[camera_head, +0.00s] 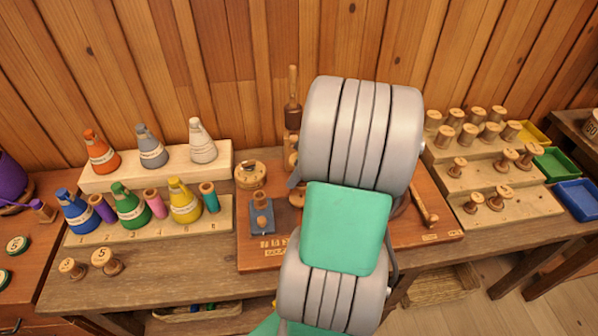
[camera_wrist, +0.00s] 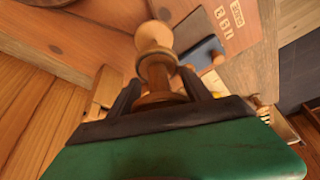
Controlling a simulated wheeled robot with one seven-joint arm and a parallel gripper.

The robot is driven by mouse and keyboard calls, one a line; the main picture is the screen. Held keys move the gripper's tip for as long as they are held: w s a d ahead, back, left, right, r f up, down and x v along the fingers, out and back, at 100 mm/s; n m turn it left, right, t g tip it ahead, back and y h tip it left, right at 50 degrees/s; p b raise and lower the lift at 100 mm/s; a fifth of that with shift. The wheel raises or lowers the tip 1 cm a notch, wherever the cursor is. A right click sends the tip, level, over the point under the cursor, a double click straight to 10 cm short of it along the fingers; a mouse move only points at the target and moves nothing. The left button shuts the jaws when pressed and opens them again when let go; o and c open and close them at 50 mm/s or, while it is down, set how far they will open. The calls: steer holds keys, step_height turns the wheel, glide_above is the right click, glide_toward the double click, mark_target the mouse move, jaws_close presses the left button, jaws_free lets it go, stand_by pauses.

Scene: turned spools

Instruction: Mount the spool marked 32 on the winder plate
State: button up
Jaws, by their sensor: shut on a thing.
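In the wrist view my gripper (camera_wrist: 158,88) is shut on a turned wooden spool (camera_wrist: 156,66), which stands out between the two dark fingers. No number is readable on this spool. The reddish-brown winder board (camera_head: 262,256) lies mid-bench in the head view, partly covered by my arm; its surface with small number tiles also shows in the wrist view (camera_wrist: 236,42). A blue-grey block (camera_head: 262,218) with a wooden peg or knob stands on its left part, and shows beyond the held spool (camera_wrist: 200,52). My gripper is hidden behind my arm in the head view.
Stepped racks with colored cones (camera_head: 183,200) stand left of the board. Wooden spools stand on a stepped rack (camera_head: 520,205) at right, beside a green bin (camera_head: 553,164). A wooden post (camera_head: 292,100) rises behind the board.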

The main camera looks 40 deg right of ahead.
steer(key=shift+f+b, duration=1.65)
steer(key=shift+f, duration=1)
steer(key=shift+f+b, duration=0.6)
steer(key=shift+b, duration=0.1)
steer(key=o, duration=1.1)
steer(key=shift+r, duration=0.1)
steer(key=p+v, duration=0.7)
steer(key=v, duration=0.4)
